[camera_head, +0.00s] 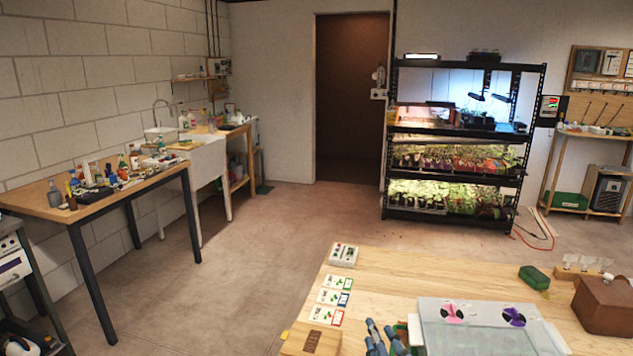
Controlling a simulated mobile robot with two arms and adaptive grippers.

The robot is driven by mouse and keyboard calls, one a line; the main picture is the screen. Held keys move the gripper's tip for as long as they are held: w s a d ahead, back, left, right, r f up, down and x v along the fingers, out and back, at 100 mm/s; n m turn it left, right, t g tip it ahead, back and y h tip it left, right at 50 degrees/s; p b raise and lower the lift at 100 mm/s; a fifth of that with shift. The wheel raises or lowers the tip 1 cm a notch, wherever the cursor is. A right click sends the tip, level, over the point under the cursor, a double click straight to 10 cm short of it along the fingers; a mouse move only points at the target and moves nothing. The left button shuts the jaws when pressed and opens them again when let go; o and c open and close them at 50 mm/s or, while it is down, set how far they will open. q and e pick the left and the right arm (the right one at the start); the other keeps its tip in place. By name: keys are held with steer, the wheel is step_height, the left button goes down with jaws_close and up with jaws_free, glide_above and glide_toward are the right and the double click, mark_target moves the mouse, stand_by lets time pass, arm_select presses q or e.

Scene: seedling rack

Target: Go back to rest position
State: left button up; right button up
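Blue-grey jointed pieces (376,338) stand at the bottom edge, at the front of the wooden table. They may be part of my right gripper, but the frame cuts them off and I cannot tell whether they are open, shut or holding anything. My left gripper and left arm are not in view.
The wooden table (390,281) carries a clear-lidded tray (483,338), a brown box (606,305), a green item (534,277), cards (334,297) and a wooden block (311,341). A plant rack (458,140) and a workbench (110,195) stand beyond open floor (250,265).

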steer(key=s+d+f+m+g+h, duration=0.1)
steer(key=s+d+f+m+g, duration=0.2)
steer(key=s+f, duration=0.35)
steer(key=s+d+f+m+g+h, duration=0.1)
steer(key=s+d+f+m+g, duration=0.2)
steer(key=s+f, duration=0.3)
steer(key=s+d+f+m+g, duration=0.1)
steer(key=s+f+m+g, duration=0.2)
steer(key=s+f, duration=0.35)
steer(key=s+d+f+m+g, duration=0.1)
steer(key=s+f+m+g, duration=0.15)
steer(key=s, duration=0.75)
steer(key=s+f+g, duration=0.2)
steer(key=s+f, duration=0.1)
steer(key=f, duration=2.4)
steer(key=s+d+f+g, duration=0.1)
steer(key=s+d+f, duration=0.2)
steer(key=s+f, duration=1.2)
steer(key=shift+s+d+f+n, duration=0.15)
steer(key=shift+s+f+n, duration=0.25)
steer(key=shift+s, duration=0.8)
steer(key=shift+g, duration=0.25)
